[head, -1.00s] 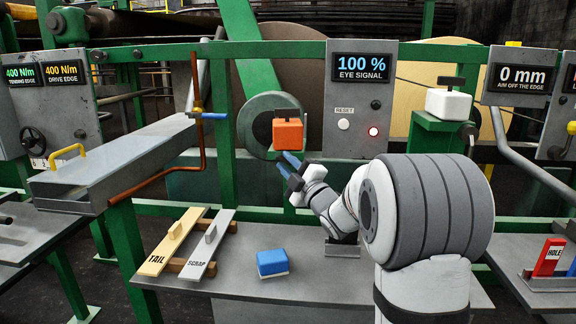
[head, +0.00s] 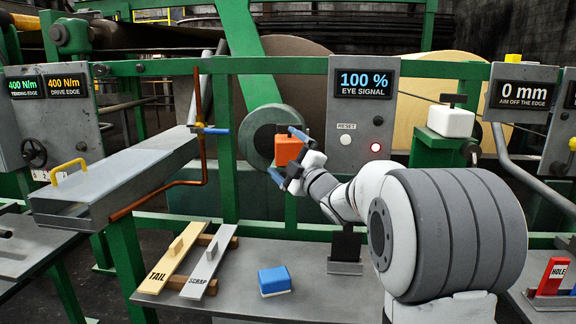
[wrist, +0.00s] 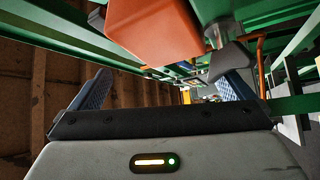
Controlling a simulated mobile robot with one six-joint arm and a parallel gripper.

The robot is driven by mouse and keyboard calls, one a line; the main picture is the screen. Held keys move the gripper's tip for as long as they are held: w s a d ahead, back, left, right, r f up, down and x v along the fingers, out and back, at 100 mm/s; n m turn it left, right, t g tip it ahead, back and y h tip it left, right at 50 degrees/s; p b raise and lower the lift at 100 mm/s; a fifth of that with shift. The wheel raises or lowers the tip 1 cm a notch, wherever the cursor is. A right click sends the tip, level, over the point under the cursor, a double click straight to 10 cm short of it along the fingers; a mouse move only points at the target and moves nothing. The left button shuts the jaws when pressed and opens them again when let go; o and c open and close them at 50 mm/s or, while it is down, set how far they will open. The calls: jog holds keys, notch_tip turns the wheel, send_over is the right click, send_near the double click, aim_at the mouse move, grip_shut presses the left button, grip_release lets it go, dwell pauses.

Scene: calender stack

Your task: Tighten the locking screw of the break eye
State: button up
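The break eye, taken to be the orange box (head: 288,149), sits on the green frame left of the eye signal panel (head: 362,110), which reads 100 %. It fills the top middle of the wrist view (wrist: 155,32). My gripper (head: 284,152) is open, one finger above and one below the orange box in the head view. In the wrist view my gripper (wrist: 166,78) has its fingers wide apart with nothing between the pads. A grey wing-shaped knob (wrist: 230,60), perhaps the locking screw, shows beside the right finger; contact cannot be told. The head view hides this knob.
A white box (head: 450,122) with a dark top stands on a green post to the right. The bench (head: 225,286) holds a blue block (head: 273,280) and the TAIL and SCRAP boards. A copper pipe (head: 199,110) and grey chute (head: 120,175) are left.

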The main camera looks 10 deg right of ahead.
jog(key=r, duration=0.3)
jog(key=shift+s+d+r+t, duration=0.2)
jog(key=shift+s+r+t, duration=0.1)
jog(key=shift+r, duration=0.1)
jog(key=shift+a+f, duration=0.3)
jog(key=shift+f, duration=0.6)
jog(key=shift+s+d+f+b, duration=0.4)
jog(key=shift+s+f+b, duration=0.15)
jog(key=shift+s+b, duration=0.15)
jog(key=c, duration=1.2)
jog(key=shift+o, duration=0.2)
jog(key=s+d+f+b, duration=0.1)
jog(key=s+f+b, duration=0.3)
jog(key=s+b, duration=0.2)
jog(key=shift+d+f, duration=0.2)
jog(key=shift+f, duration=0.05)
jog(key=shift+s, duration=0.1)
jog(key=shift+f, duration=0.1)
